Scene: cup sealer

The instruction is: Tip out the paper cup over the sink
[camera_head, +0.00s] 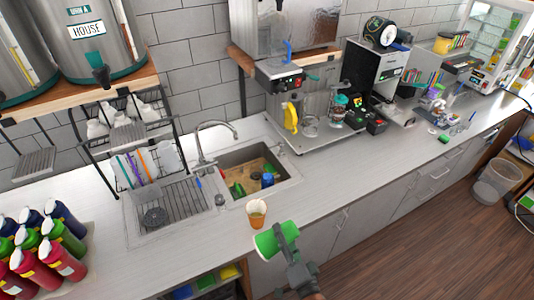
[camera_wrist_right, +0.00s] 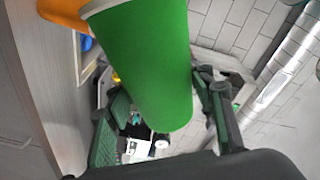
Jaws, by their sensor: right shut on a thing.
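A green paper cup (camera_head: 268,244) is held in my right gripper (camera_head: 287,238), in front of the counter's front edge and clear of the sink basin. The cup is tilted on its side. In the right wrist view the green cup (camera_wrist_right: 150,65) lies between the two fingers (camera_wrist_right: 160,125), with its pale rim at the upper left. Its inside is hidden there. The sink (camera_head: 290,184) is behind and above the gripper in the head view; its basin holds several green and blue items. My left gripper is not in view.
An orange cup (camera_head: 257,213) stands on the counter near its front edge, between the sink and my right gripper. A faucet (camera_head: 205,140) rises behind the sink. Several coloured bottles (camera_head: 60,240) stand at left. An espresso machine (camera_head: 300,90) is right of the sink.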

